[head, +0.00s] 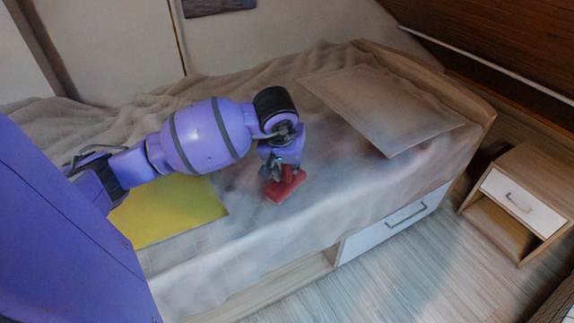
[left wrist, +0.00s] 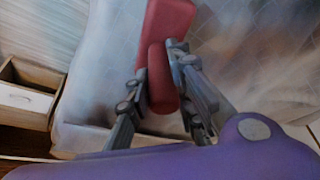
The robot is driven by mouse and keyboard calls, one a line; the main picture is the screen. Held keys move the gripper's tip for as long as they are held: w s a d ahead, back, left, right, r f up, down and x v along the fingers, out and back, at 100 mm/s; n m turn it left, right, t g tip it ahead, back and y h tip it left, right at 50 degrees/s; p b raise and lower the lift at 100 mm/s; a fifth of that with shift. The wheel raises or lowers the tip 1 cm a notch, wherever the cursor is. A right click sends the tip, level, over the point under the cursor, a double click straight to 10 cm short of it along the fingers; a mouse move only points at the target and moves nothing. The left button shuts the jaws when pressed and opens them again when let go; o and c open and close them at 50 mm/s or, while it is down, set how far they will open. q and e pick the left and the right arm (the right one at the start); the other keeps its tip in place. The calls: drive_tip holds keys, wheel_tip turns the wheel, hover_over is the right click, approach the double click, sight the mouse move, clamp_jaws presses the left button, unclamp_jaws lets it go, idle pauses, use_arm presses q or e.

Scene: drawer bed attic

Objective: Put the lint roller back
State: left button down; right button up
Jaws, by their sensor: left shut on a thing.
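My left gripper (head: 284,176) is shut on a red object, which I take to be the lint roller (head: 286,189). It holds this over the near side of the bed, below the pillow. The gap between the object and the bedspread is hard to judge. In the left wrist view the red lint roller (left wrist: 168,24) sits between the two fingers of the left gripper (left wrist: 160,75), with its wider end pointing away from the palm. My right gripper is not in view.
The bed (head: 230,265) has a pillow (head: 385,105) and a yellow flat sheet (head: 170,210). A white drawer front (head: 395,225) with a handle is in the bed's side, beside an open bay. A wooden nightstand (head: 530,165) stands at right. Floor (head: 400,285) between is clear.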

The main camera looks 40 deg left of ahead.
use_arm(q)
drive_tip(key=c, duration=1.5)
unclamp_jaws()
